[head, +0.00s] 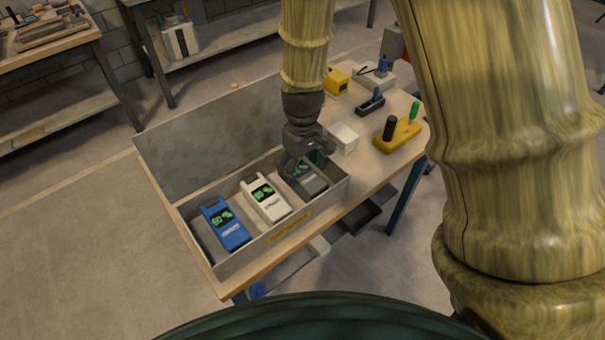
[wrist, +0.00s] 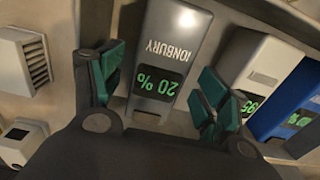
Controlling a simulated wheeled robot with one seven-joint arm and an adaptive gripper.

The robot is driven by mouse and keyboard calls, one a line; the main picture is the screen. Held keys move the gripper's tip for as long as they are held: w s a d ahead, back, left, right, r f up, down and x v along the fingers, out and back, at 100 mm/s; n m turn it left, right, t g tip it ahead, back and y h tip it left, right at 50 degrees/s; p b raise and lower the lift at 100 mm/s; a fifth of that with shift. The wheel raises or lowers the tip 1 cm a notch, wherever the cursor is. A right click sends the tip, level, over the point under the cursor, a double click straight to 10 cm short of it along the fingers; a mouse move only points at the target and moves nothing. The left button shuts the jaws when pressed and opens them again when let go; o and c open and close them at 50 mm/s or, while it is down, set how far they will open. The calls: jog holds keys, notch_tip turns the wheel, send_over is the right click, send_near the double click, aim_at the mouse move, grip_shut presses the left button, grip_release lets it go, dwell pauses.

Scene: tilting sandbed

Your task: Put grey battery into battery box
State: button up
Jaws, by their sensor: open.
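The grey battery (head: 312,184) is in the right end of the open grey box with a yellow label (head: 262,243), which looks like the battery box. In the wrist view the grey battery (wrist: 172,45) shows "IONBURY" and a green 20% display. My gripper (head: 303,165) is over its far end, pointing down. In the wrist view my gripper (wrist: 160,78) is open, with green-padded fingers on either side of the battery's display end. I cannot tell whether they touch it. A white battery (head: 265,199) and a blue battery (head: 226,224) lie left of it in the box.
A tall grey panel (head: 210,135) stands behind the box. A white block (head: 343,138) is close to the right of my gripper. A yellow tool with black and green handles (head: 398,136) and several other items are farther right on the wooden table (head: 375,168).

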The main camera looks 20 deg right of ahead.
aim_at(303, 173)
notch_tip(303, 173, up, 9)
jog(key=shift+b, duration=0.4)
jog(key=shift+s, duration=0.1)
dwell(0.3)
